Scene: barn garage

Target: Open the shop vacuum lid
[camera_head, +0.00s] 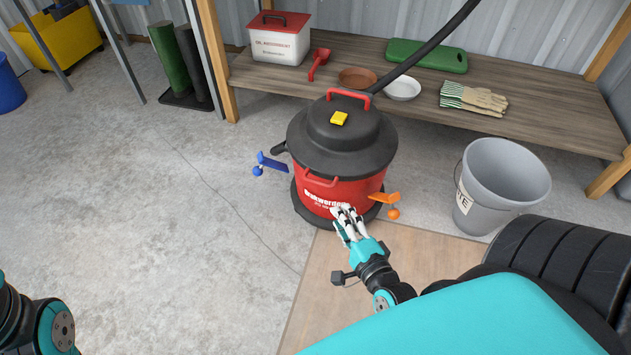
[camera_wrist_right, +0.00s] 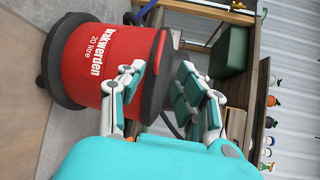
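The shop vacuum (camera_head: 325,193) stands on the floor with a red drum and a black lid (camera_head: 335,140) resting on top. The lid has a red handle (camera_head: 349,95) and a yellow switch (camera_head: 340,118). A blue latch (camera_head: 272,163) sticks out at the left and an orange latch (camera_head: 385,198) at the right. My right gripper (camera_head: 346,212) is in front of the drum, left of the orange latch. In the right wrist view its fingers (camera_wrist_right: 161,70) are apart near the red drum (camera_wrist_right: 95,62), with nothing between them. My left gripper is out of view.
A black hose (camera_head: 425,50) rises from the lid. A grey bucket (camera_head: 497,185) and tyres (camera_head: 565,255) stand right.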

